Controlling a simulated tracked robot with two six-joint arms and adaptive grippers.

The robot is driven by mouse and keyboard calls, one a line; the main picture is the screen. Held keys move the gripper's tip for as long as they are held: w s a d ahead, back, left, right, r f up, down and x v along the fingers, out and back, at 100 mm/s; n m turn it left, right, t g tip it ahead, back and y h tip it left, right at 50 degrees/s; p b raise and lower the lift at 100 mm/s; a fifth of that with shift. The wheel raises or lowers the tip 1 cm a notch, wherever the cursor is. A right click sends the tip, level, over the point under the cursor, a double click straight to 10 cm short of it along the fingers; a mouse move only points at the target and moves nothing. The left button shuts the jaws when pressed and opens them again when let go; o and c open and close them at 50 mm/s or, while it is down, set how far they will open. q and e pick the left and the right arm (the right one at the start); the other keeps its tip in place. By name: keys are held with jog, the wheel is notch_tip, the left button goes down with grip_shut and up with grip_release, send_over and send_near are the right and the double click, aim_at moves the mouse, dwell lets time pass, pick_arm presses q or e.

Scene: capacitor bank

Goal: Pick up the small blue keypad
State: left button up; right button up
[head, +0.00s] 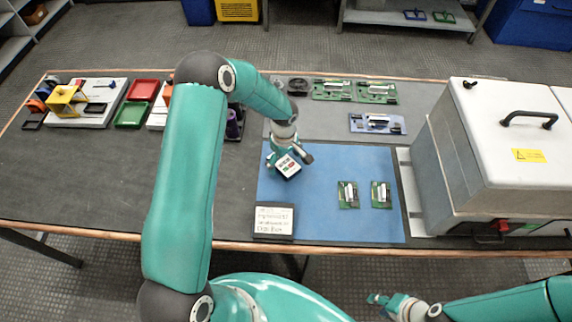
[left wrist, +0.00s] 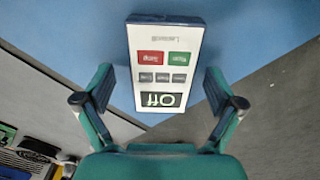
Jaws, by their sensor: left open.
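The small keypad (head: 288,165) has a white face with a dark edge, and it lies at the blue mat's back left part. In the left wrist view the keypad (left wrist: 162,70) shows a display reading "Off", a red and a green button and several grey ones. My left gripper (left wrist: 158,90) is open, with one finger on each side of the keypad and a visible gap at both sides. In the head view my left gripper (head: 288,158) is over the keypad and partly hides it. My right gripper (head: 380,302) is low, in front of the table; its jaws are too small to judge.
The blue mat (head: 318,190) also holds two green circuit boards (head: 348,195) (head: 381,195) and a white lettered panel (head: 273,220) at its front edge. More boards (head: 355,91) lie behind. A large white-lidded box (head: 500,150) stands at the right. Trays (head: 137,100) are at the left.

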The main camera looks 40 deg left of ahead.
aim_at(284, 162)
dwell(0.4)
pick_arm(q)
jog(key=c, duration=1.3)
jog(key=shift+r+p, duration=0.4)
jog(key=shift+p, duration=0.5)
notch_tip(284, 162, up, 20)
jog(key=b, duration=0.3)
jog(key=shift+f, duration=0.15)
